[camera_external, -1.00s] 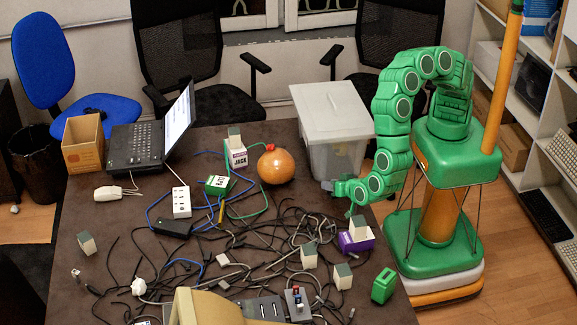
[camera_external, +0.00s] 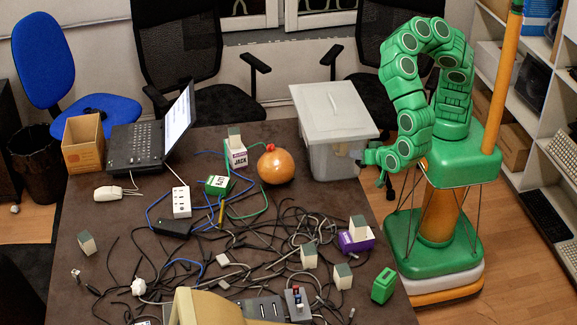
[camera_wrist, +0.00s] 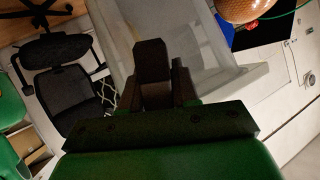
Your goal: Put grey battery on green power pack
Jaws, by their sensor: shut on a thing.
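My gripper (camera_external: 368,158) is beside the right wall of the grey bin, near the table's right edge. In the wrist view its dark jaws (camera_wrist: 157,88) are shut on a dark block (camera_wrist: 151,60), too shaded for me to tell its colour or whether it is the grey battery. Two green blocks could be the green power pack: a labelled green and white one (camera_external: 217,185) in the middle of the table, and a plain one (camera_external: 384,286) at the front right. Several pale grey blocks with dark tops stand about, one (camera_external: 358,228) on a purple pack (camera_external: 355,244).
The lidded grey bin (camera_external: 337,130) stands at the back right, close to my gripper. An orange round thing (camera_external: 275,167) and a white JACK box (camera_external: 236,156) are to its left. Tangled cables (camera_external: 270,245) cover the middle. A laptop (camera_external: 150,140) is at the back left.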

